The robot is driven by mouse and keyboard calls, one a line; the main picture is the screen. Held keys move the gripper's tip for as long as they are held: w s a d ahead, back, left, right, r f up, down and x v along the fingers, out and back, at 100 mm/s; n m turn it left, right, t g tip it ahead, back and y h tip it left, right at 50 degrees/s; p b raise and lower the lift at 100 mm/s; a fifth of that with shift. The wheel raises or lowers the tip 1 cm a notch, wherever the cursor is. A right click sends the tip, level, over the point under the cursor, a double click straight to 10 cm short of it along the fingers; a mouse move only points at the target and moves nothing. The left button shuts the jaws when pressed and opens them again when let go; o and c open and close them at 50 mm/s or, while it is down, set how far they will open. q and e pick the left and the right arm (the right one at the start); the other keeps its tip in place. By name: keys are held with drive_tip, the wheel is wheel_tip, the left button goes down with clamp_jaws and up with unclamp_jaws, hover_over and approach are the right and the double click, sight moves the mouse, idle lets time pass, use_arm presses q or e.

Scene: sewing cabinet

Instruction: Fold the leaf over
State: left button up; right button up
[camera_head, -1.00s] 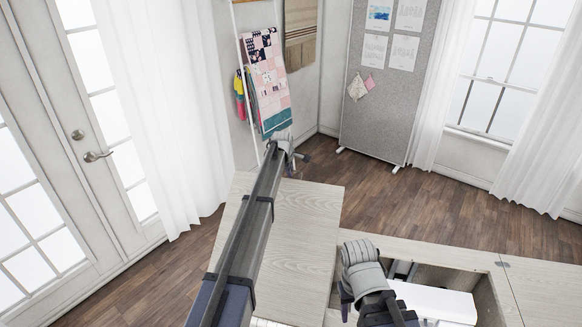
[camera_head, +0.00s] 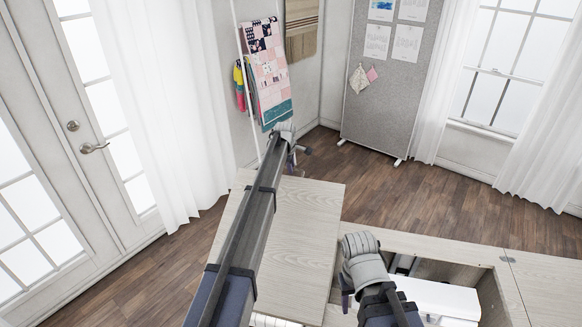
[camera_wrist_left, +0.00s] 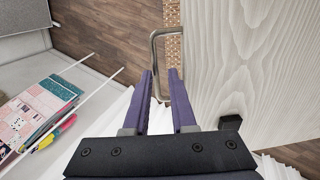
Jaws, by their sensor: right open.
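The leaf (camera_head: 300,225) is a pale wood-grain panel lying flat in the head view, left of the cabinet opening. In the left wrist view the leaf (camera_wrist_left: 245,70) fills the right side, with a bent metal handle (camera_wrist_left: 156,37) at its edge. My left gripper (camera_head: 294,160) reaches over the leaf to its far edge. In the left wrist view its fingers (camera_wrist_left: 161,80) are apart, with the handle's bar running down between them; contact is not clear. My right gripper (camera_head: 346,300) is beside the leaf's right edge, partly hidden by its own wrist, and open.
A white sewing machine (camera_head: 437,300) sits in the cabinet's opening at the lower right. The cabinet's pale top (camera_head: 545,285) continues right. A quilt rack (camera_head: 270,75), white curtain (camera_head: 165,110) and grey pinboard (camera_head: 385,110) stand beyond. The wooden floor (camera_head: 420,195) behind is clear.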

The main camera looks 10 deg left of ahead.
use_arm(q)
drive_tip(key=shift+o, duration=1)
drive_tip(key=p+v, duration=0.7)
drive_tip(key=shift+r, duration=0.35)
drive_tip(key=shift+s, duration=0.15)
